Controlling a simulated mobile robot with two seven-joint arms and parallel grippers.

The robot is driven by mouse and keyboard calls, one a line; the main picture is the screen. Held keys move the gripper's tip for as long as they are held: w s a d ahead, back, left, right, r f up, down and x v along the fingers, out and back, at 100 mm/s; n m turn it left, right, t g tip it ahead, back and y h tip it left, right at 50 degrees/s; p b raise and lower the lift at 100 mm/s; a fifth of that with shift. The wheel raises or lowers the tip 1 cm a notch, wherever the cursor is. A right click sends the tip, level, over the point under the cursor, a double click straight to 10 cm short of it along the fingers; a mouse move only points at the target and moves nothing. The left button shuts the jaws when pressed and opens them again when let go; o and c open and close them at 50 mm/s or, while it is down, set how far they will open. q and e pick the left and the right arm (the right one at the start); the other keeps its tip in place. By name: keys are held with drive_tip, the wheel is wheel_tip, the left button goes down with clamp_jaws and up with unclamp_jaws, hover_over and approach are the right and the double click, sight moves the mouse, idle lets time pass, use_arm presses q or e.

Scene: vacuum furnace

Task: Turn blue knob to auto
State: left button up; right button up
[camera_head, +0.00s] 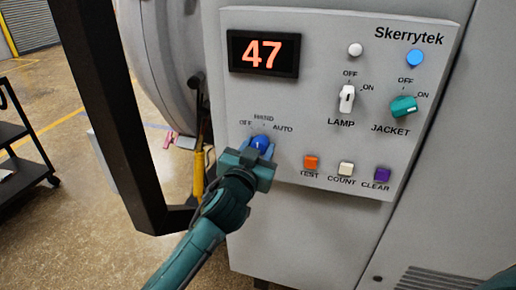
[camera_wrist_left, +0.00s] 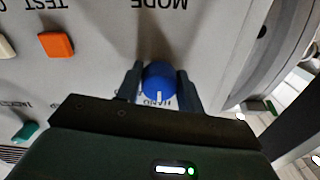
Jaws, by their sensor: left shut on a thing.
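The blue knob (camera_head: 261,142) is on the lower left of the grey control panel (camera_head: 300,110), under the labels OFF, HAND and AUTO. My left gripper (camera_head: 259,147) is at the knob, with its fingers on either side of it, shut on it. In the left wrist view, which shows the panel upside down, the blue knob (camera_wrist_left: 161,80) sits between the two dark fingers of the left gripper (camera_wrist_left: 160,92). Its white mark points towards the word HAND. The AUTO label is readable in the head view. My right gripper is not in view.
The panel also has a red display (camera_head: 263,54) reading 47, a white lamp knob (camera_head: 347,98) and a teal jacket knob (camera_head: 404,107). Orange (camera_head: 311,162), white (camera_head: 346,169) and purple (camera_head: 382,174) buttons lie right of the gripper. A black post (camera_head: 110,110) stands left of it.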

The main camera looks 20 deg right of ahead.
use_arm(q)
drive_tip(key=shift+c, duration=1)
drive_tip(key=m+p, duration=0.1)
drive_tip(key=m, duration=0.2)
drive_tip(key=shift+m+p, duration=0.35)
drive_tip(key=shift+m, duration=0.05)
drive_tip(key=m+p, duration=0.2)
drive_tip(key=m, duration=0.4)
drive_tip(key=shift+a, duration=0.1)
drive_tip(key=o, duration=1)
